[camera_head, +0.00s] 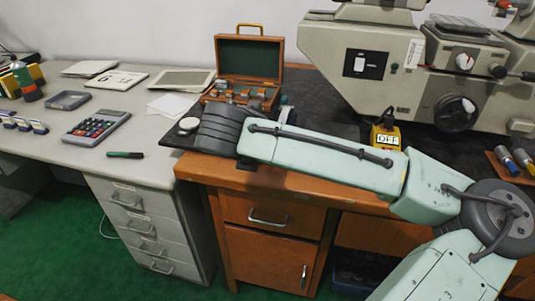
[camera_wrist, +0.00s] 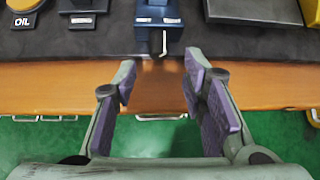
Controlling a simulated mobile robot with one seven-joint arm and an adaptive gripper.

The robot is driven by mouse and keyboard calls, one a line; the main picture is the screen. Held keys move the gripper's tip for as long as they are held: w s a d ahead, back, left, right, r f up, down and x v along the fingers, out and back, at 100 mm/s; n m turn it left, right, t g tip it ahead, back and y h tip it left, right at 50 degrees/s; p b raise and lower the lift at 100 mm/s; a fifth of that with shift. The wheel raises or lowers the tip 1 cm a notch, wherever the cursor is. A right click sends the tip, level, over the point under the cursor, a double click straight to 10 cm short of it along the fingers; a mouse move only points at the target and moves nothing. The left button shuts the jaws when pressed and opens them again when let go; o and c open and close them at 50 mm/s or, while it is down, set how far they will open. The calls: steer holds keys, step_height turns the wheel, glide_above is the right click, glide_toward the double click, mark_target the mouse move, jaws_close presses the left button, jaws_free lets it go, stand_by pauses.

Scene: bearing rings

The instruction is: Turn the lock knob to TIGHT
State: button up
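My gripper (camera_wrist: 160,72) is open and empty in the wrist view, its two purple-padded fingers spread apart over the wooden front edge of the bench. Just beyond the fingertips, at the top middle, a dark blue fixture (camera_wrist: 158,14) stands on the black mat. A thin pale bent lever (camera_wrist: 164,42) sticks out of its front, between the fingers but apart from them. No TIGHT mark is readable, so I cannot tell whether this lever is the lock knob. In the head view my arm lies across the bench and mostly hides the gripper and fixture.
The wrist view also shows a yellow OIL item (camera_wrist: 22,18) and a grey-blue block (camera_wrist: 83,12). The head view shows an open wooden case (camera_head: 248,52), a yellow box marked OFF (camera_head: 386,138), a large grey machine (camera_head: 372,28) and a calculator (camera_head: 97,125).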

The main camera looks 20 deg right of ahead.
steer(key=shift+x, duration=1.9)
steer(key=shift+c, duration=0.5)
jaws_close()
